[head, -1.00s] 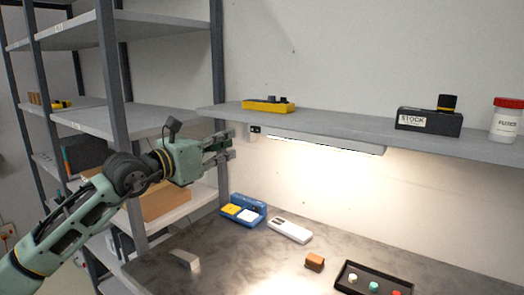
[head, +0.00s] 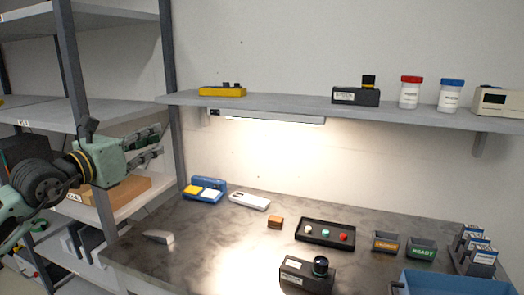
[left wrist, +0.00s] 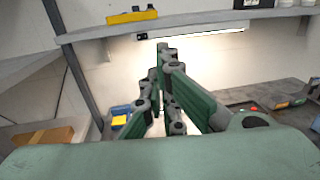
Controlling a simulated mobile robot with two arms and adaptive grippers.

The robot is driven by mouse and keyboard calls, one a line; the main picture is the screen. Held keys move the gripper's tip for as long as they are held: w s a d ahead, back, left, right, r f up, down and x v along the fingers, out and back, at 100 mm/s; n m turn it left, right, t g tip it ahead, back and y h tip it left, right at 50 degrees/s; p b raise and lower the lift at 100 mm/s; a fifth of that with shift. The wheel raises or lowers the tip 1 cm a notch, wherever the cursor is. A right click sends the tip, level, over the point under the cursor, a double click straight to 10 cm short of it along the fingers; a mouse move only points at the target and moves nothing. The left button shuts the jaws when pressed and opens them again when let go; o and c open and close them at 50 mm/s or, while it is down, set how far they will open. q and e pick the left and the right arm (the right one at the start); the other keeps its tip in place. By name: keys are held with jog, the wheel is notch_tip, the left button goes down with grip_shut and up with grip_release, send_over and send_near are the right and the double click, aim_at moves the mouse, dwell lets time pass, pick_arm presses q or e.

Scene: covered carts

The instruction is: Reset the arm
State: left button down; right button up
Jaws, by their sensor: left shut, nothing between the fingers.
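My left gripper (head: 148,146) is at the left of the head view, raised above the bench level in front of the shelving rack. Its fingers are shut and hold nothing. In the left wrist view the closed green fingers (left wrist: 165,95) point toward the wall below the lit shelf. The gripper touches neither the rack nor the bench as far as I can tell. My right arm and gripper are not in view.
A dark bench (head: 210,235) holds a blue box (head: 205,187), a white device (head: 249,201), a brown block (head: 275,222) and a black tray (head: 324,241). A wall shelf (head: 300,102) with a lamp runs above. The grey rack (head: 70,60) stands close to my left arm.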

pick_arm(q)
jog(key=s+d+f+n+h, duration=0.2)
jog(key=s+d+n+h, duration=0.3)
jog(key=d, duration=0.6)
jog(key=s+a+f+n+y, duration=0.35)
jog(key=f+n+y, duration=0.25)
jog(key=f+n, duration=0.35)
jog(key=s+a+f+n+y, duration=0.3)
jog(key=a+f+n+y, duration=0.2)
jog(key=f+n, duration=0.4)
jog(key=s+a+f+n+y, duration=0.35)
jog(key=f+n+y, duration=0.3)
jog(key=n, duration=0.45)
jog(key=s+d+f+n+g+h, duration=0.3)
jog(key=s+f+g, duration=0.5)
jog(key=s+f, duration=0.8)
jog(key=s+d+f+n+g+h, duration=0.1)
jog(key=s+d+f+g, duration=0.1)
jog(key=s+f, duration=0.3)
jog(key=s+d+f+n+g+h, duration=0.1)
jog(key=s+d+f+g, duration=0.15)
jog(key=s, duration=0.35)
notch_tip(320, 180, down, 26)
jog(key=s+a+g, duration=0.1)
jog(key=s, duration=0.1)
jog(key=s+a+f+g, duration=0.1)
jog(key=s+a+f, duration=0.2)
jog(key=s+f, duration=1.3)
jog(key=shift+s+y, duration=0.35)
